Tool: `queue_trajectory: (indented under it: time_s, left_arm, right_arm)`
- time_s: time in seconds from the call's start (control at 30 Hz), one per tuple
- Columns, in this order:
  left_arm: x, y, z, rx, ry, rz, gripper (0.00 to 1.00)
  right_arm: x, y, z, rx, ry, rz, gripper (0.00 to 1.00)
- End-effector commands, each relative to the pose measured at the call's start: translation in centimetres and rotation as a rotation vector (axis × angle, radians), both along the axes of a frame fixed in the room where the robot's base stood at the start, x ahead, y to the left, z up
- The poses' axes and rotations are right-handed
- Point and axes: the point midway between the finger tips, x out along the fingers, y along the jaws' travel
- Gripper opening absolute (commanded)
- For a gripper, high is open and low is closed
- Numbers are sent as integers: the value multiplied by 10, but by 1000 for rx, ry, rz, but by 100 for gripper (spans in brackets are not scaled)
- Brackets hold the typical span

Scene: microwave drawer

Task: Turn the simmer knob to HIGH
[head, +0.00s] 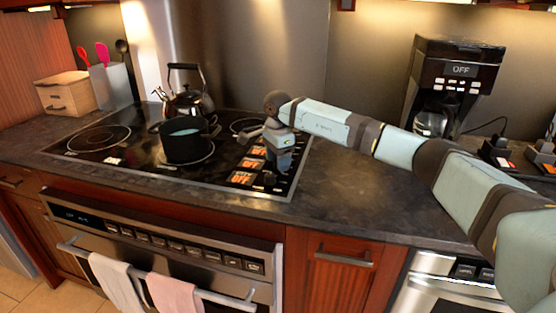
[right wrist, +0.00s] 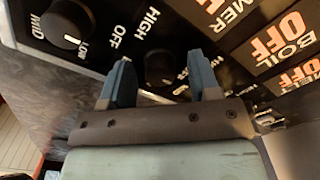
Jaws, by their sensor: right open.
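In the right wrist view, a round black knob (right wrist: 158,69) sits between the two blue fingers of my right gripper (right wrist: 160,59). The fingers are apart, one on each side of the knob, and I cannot tell whether they touch it. HIGH and OFF are printed near it. A second black knob (right wrist: 68,23) at the upper left has a white mark near LOW. An orange OFF display (right wrist: 223,5) stands by a partly cut-off label ending in MER. In the head view, my right gripper (head: 281,168) is over the cooktop's control strip and hides part of it. My left gripper is not in view.
The black cooktop (head: 130,166) carries a dark pot (head: 186,145) and a kettle (head: 188,103) to the gripper's left. A coffee maker (head: 452,85) stands at the back right. The counter (head: 350,195) right of the cooktop is clear beneath my arm.

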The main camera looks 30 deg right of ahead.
Motion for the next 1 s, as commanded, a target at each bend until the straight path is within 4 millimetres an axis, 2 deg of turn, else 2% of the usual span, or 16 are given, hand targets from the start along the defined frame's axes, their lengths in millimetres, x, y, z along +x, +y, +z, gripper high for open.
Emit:
queue_trajectory:
  time_s: [0.1, 0.3, 0.33, 0.67, 1.0]
  left_arm:
    - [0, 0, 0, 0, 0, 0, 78]
    - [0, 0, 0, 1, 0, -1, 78]
    - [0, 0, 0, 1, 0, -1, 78]
    - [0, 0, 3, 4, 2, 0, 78]
    - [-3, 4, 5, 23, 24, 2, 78]
  right_arm:
    - [0, 0, 0, 0, 0, 0, 56]
    - [0, 0, 0, 0, 0, 0, 10]
    - [0, 0, 0, 0, 0, 0, 7]
    - [0, 0, 1, 0, 0, -39, 7]
    - [0, 0, 3, 0, 2, -261, 7]
